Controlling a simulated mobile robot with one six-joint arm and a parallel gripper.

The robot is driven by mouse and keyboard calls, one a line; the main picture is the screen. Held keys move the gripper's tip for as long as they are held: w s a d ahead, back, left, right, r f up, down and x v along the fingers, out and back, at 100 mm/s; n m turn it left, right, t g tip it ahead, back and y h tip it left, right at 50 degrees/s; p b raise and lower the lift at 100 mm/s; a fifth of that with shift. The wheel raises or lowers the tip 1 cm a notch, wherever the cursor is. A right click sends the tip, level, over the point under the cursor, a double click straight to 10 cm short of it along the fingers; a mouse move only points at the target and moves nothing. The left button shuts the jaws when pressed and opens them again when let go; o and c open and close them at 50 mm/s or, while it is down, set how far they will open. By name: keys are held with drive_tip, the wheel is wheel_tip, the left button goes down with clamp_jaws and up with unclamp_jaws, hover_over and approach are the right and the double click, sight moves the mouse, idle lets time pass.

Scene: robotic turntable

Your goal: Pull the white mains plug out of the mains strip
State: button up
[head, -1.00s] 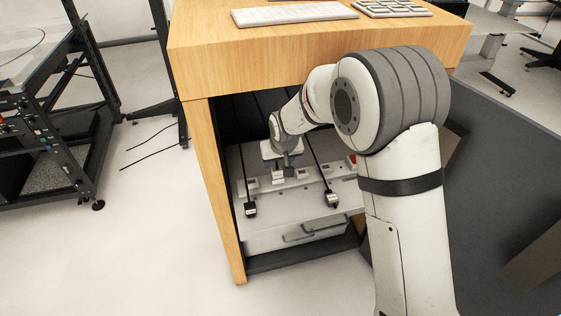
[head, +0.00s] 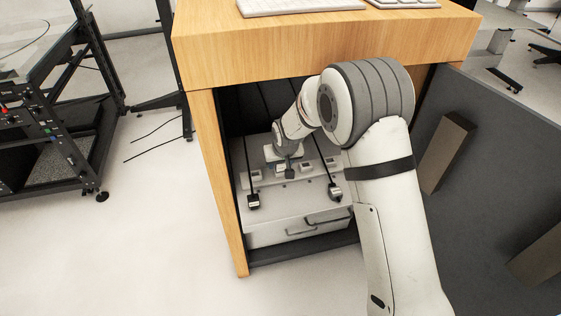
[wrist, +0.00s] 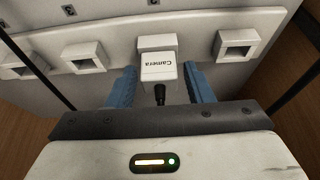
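The white mains plug (wrist: 158,67), marked "Camera", sits in a socket of the pale mains strip (wrist: 121,48), with a black cable leaving its near end. My gripper (wrist: 161,78) has its blue fingers on either side of the plug. A narrow gap shows between each finger and the plug, so it is open around it. In the head view my gripper (head: 282,169) is low inside the wooden desk, over the strip (head: 256,175), and largely hides the plug there.
Empty-looking sockets (wrist: 85,57) (wrist: 235,44) flank the plug. Two black cables with loose connectors (head: 253,201) (head: 335,190) hang left and right of my gripper. The desk's wooden side (head: 212,170) and top (head: 300,50) enclose the space.

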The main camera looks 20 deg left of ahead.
drive_tip(key=c, duration=0.8)
drive_tip(key=shift+r, duration=0.15)
drive_tip(key=shift+r+p, duration=1.1)
drive_tip(key=shift+r, duration=1)
